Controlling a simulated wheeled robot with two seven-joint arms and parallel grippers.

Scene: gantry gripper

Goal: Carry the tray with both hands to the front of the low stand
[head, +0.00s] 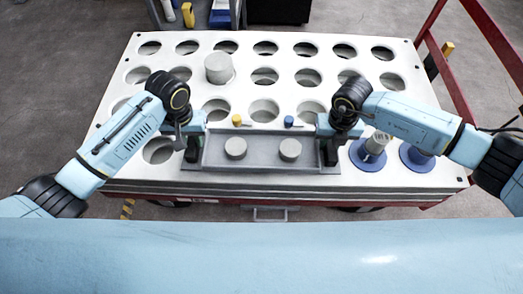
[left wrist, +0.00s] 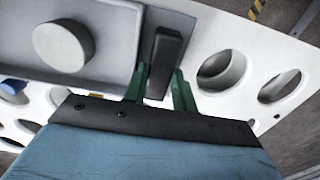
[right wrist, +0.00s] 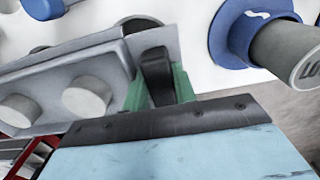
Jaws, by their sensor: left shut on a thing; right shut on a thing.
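The grey tray (head: 263,159) is at the front middle of the white table and carries two grey round pieces (head: 235,148) (head: 290,149). It has a black upright handle at each end. My left gripper (head: 190,144) is shut on the left handle (left wrist: 165,62). My right gripper (head: 331,146) is shut on the right handle (right wrist: 156,74). The tray looks roughly level; I cannot tell whether it touches what is beneath it. A grey ledge with a yellow knob (head: 237,120) and a blue knob (head: 289,121) shows behind it. I cannot clearly make out the low stand.
The white table top (head: 290,87) has rows of round holes. A grey cylinder (head: 218,68) stands at the back left. Blue round bases (head: 367,156) (head: 416,158) are close to the right of the tray, one with a grey cylinder (head: 376,143). A red rail (head: 490,35) runs at right.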

